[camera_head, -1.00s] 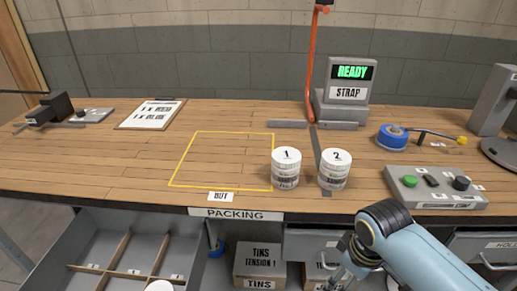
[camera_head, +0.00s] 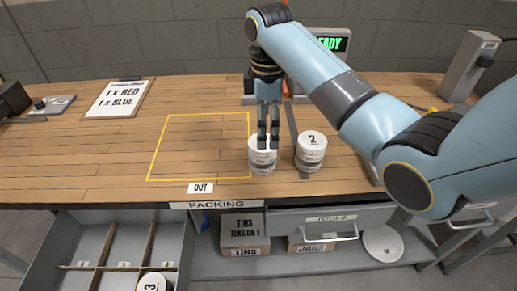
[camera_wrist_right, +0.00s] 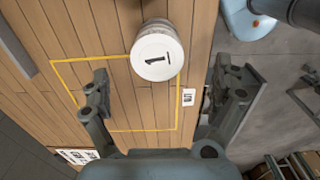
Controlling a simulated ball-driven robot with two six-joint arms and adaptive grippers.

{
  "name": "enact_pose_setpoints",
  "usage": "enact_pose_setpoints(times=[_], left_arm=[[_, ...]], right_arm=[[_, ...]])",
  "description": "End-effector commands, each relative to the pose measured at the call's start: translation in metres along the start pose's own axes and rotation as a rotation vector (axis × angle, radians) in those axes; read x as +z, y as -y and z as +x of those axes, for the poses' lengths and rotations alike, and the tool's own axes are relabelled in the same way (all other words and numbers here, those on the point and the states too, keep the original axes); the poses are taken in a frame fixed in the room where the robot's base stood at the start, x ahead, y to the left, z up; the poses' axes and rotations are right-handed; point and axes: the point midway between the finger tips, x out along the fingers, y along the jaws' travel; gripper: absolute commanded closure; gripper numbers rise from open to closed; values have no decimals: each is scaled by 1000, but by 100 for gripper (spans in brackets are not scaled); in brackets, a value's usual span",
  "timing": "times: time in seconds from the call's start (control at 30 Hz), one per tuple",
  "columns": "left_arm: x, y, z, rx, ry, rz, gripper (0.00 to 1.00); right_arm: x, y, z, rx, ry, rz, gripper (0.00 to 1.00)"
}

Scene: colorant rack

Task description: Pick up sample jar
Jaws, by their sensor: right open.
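A white jar marked 1 (camera_head: 262,157) stands upright on the wooden bench, just right of the yellow outlined square. It also shows in the right wrist view (camera_wrist_right: 157,48), lid toward the camera. A second white jar, marked 2 (camera_head: 310,151), stands upright to its right. A third, marked 3 (camera_head: 153,282), is partly in view in the open drawer. My right gripper (camera_head: 268,140) points down at jar 1, its fingertips overlapping the lid in the head view. It is open and empty; in the right wrist view its fingers are spread wide. My left gripper is not in view.
The yellow square (camera_head: 165,128) is empty, with an OUT label in front. A clipboard (camera_head: 116,99) lies at the back left. The divided drawer (camera_head: 73,249) stands open below the bench. My right arm hides part of the READY display (camera_head: 330,42) and the right side.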

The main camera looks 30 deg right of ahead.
Motion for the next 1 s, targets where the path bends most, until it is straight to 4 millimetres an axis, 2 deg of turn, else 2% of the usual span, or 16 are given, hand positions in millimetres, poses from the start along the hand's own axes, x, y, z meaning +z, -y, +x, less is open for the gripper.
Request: enact_pose_setpoints(times=[0.2, 0.47, 0.7, 0.8, 1.0], left_arm=[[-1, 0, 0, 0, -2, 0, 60], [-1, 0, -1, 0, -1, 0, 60], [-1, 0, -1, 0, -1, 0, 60], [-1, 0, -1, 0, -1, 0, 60], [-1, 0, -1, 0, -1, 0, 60]], right_arm=[[-1, 1, 36, -7, 2, -4, 5], [-2, -1, 60, -4, 1, -3, 5], [-6, -6, 95, -5, 1, -1, 5], [-6, -6, 103, -4, 1, -2, 5], [-6, -6, 104, -2, 0, -2, 5]])
